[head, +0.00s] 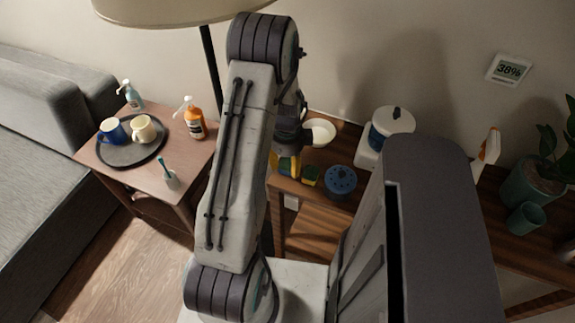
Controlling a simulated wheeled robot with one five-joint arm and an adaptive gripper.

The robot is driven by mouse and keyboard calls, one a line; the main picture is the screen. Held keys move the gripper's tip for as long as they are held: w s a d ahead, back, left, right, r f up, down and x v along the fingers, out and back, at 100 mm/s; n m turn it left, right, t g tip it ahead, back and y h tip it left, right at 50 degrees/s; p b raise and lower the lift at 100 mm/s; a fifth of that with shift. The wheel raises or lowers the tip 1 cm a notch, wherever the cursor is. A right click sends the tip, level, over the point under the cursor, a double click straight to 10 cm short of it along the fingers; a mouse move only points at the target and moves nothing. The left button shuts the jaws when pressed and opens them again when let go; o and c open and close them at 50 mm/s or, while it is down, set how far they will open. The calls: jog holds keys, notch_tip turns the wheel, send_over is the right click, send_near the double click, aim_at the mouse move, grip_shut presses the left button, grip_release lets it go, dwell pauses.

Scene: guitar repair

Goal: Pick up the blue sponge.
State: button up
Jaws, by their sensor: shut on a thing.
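My gripper (289,160) is at the left end of the wooden shelf table, mostly hidden behind my arm. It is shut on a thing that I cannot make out. Yellow and dark parts show at its lower end, and I cannot tell which belong to the fingers. A small yellow and green sponge-like block (310,175) lies on the table just right of the gripper. I cannot pick out a blue sponge; it may be hidden behind the arm or in the jaws.
The wooden table (345,211) also holds a blue round holed item (341,180), a white bowl (321,131), a lidded canister (390,124) and a potted plant (530,185). Left, a side table (150,182) carries a tray with two mugs, bottles and a toothbrush cup. A sofa (40,130) stands far left.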

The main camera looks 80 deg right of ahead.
aim_at(288, 163)
jog(key=shift+r, duration=0.5)
notch_tip(288, 163, up, 3)
jog(key=shift+f, duration=0.2)
jog(key=s+a+r+b, duration=0.1)
jog(key=s+a+r, duration=0.5)
jog(key=s+a, duration=0.2)
jog(key=shift+s+r+b, duration=0.25)
jog(key=shift+r+b, duration=0.05)
jog(key=shift+r, duration=0.05)
jog(key=shift+o, duration=0.7)
jog(key=c, duration=0.7)
